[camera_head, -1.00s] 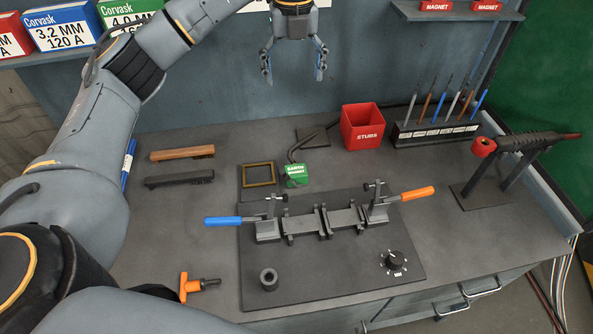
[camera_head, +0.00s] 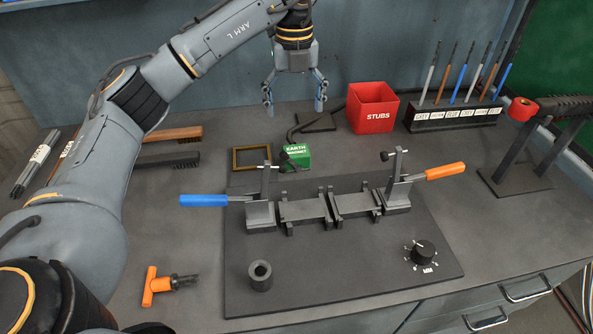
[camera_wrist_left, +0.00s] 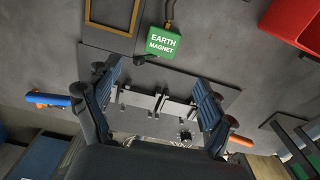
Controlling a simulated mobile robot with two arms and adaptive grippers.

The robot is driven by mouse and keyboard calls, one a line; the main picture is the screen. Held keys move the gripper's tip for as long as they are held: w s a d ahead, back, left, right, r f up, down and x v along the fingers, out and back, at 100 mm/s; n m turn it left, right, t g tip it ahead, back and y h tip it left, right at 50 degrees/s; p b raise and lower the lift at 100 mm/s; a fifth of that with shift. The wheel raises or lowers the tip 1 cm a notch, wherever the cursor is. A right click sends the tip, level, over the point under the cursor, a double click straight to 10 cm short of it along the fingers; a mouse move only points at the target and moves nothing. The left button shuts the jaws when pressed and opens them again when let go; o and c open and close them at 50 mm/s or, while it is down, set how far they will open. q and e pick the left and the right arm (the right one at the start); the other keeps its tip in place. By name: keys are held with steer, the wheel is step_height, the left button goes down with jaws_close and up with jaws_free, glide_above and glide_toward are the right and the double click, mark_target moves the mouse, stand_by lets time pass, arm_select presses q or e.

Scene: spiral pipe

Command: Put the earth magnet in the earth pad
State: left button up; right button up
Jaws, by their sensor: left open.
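The green earth magnet (camera_head: 296,156) rests on the bench behind the clamp fixture, with a dark cable running from it. In the left wrist view the magnet (camera_wrist_left: 163,43) lies beyond my fingertips, apart from them. The square brass-coloured frame (camera_head: 236,162), seemingly the earth pad, lies just left of the magnet; it also shows in the left wrist view (camera_wrist_left: 136,20). My left gripper (camera_head: 296,108) is open and empty, above and behind the magnet, pointing down. My right gripper is not in view.
A clamp fixture with a blue handle (camera_head: 204,200) and an orange handle (camera_head: 446,171) stands on a dark plate (camera_head: 340,270) in front. A red stubs bin (camera_head: 373,108) and a rod rack (camera_head: 452,116) stand to the right. Brushes (camera_head: 170,159) lie left.

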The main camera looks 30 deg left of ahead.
mark_target(296, 150)
arm_select(q)
step_height(296, 150, down, 8)
steer(key=shift+f, duration=0.25)
steer(key=shift+w+f+p, duration=0.15)
steer(key=shift+f+p, duration=0.2)
steer(key=shift+f, duration=1)
steer(key=shift+w+f+p, duration=0.1)
steer(key=shift+f+p, duration=0.2)
steer(key=shift+f, duration=1.05)
steer(key=c, duration=1.6)
steer(key=shift+r, duration=0.15)
jaws_close()
